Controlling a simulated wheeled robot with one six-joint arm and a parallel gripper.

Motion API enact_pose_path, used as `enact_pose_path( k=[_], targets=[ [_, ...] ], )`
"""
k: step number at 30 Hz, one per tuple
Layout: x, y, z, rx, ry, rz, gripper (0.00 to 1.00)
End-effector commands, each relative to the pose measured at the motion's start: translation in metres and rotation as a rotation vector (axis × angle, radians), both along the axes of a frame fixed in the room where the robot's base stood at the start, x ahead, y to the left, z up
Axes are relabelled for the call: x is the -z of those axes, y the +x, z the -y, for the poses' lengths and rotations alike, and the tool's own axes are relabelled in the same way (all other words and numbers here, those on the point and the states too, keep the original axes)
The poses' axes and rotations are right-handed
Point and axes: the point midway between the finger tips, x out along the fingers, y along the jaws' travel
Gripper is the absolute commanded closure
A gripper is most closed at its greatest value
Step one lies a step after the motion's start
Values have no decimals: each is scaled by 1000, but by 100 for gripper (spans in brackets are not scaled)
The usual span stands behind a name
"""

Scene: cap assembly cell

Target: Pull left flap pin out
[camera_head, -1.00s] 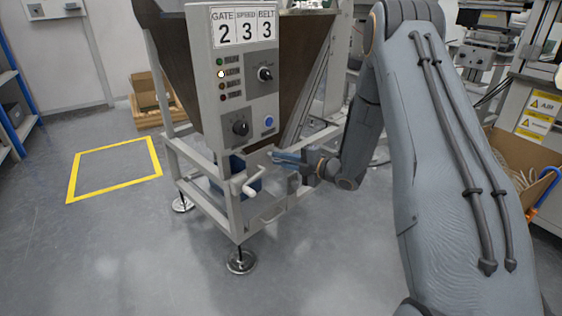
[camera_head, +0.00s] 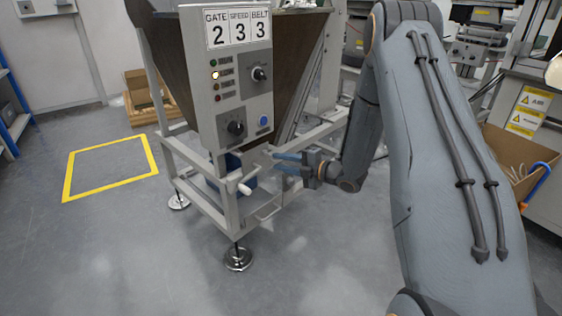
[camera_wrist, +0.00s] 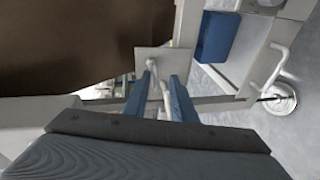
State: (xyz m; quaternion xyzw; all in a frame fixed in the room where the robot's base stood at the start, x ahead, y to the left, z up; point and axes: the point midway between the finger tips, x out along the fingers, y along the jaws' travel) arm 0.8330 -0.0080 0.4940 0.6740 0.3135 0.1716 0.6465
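The left flap pin (camera_wrist: 154,82) is a thin pale rod with a bent end, against a light square plate (camera_wrist: 163,61) on the machine in the wrist view. My gripper (camera_wrist: 162,82) has its two blue fingers on either side of the pin. A gap shows between the fingers, and they look open around the pin; contact is not clear. In the head view my gripper (camera_head: 274,162) is at the hopper frame, right of the white crank handle (camera_head: 244,187). The pin is too small to make out there.
The hopper machine's control panel (camera_head: 238,85) stands above and left of my gripper. A blue bin (camera_wrist: 216,37) and a white handle (camera_wrist: 276,63) are to the right in the wrist view. A yellow floor square (camera_head: 112,186) at left is empty.

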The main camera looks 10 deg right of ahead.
Motion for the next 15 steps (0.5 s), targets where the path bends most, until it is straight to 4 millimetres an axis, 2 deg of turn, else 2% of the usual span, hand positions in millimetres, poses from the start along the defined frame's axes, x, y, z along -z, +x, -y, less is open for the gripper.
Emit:
enact_pose_path(
  k=[7,15],
  targets=[
    [-4,-6,5,0,0,4,76],
    [-11,-38,34,3,1,0,76]
  ],
)
